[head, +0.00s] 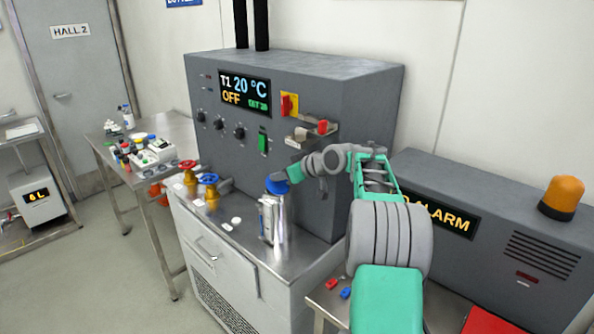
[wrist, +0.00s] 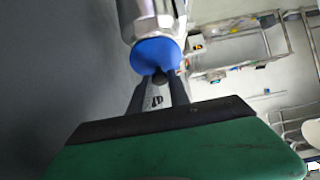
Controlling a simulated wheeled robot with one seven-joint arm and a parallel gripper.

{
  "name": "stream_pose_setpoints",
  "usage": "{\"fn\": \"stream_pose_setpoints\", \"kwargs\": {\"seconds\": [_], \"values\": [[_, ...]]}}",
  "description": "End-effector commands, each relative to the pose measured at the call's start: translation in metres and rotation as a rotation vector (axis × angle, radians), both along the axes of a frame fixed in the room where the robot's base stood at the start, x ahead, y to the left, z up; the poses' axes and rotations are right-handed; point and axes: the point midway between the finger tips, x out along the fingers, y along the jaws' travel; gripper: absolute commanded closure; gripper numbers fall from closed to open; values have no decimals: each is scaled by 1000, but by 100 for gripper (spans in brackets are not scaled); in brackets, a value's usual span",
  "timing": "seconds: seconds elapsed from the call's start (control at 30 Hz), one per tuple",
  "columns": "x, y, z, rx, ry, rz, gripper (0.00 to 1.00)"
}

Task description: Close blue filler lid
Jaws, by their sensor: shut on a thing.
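The blue filler lid (head: 276,186) is at the top of an upright shiny metal cylinder (head: 268,222) on the steel counter. My gripper (head: 289,178) reaches it from the right, with its fingers at the lid. In the wrist view the round blue lid (wrist: 152,54) lies at the end of the metal body (wrist: 146,18). My gripper (wrist: 161,82) is shut there on a small dark knob (wrist: 160,78) at the lid's edge. I cannot tell whether the lid sits fully flat on the cylinder.
A grey control cabinet (head: 285,75) reading 20 °C and OFF stands close behind the cylinder. A red valve (head: 188,165) and a blue valve (head: 209,180) stand to its left. The alarm box (head: 500,235) is at the right. The counter's front is mostly clear.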

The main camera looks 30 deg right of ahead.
Motion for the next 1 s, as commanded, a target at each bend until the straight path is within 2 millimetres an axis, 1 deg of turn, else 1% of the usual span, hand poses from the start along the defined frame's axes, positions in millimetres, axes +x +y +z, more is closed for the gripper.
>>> {"fn": "stream_pose_setpoints", "kwargs": {"seconds": [0.1, 0.37, 0.4, 0.63, 0.87, 0.93, 1.0], "values": [[1, 3, -1, -1, 7, 4, 100], [1, 3, -2, -1, 7, 4, 100], [1, 2, -1, -1, 7, 4, 76], [0, 1, -1, -1, 6, 2, 57], [0, 0, -1, -1, 5, 1, 56], [-2, -1, 1, -2, 5, 0, 56], [-9, -4, 4, -2, 3, 1, 56]]}}
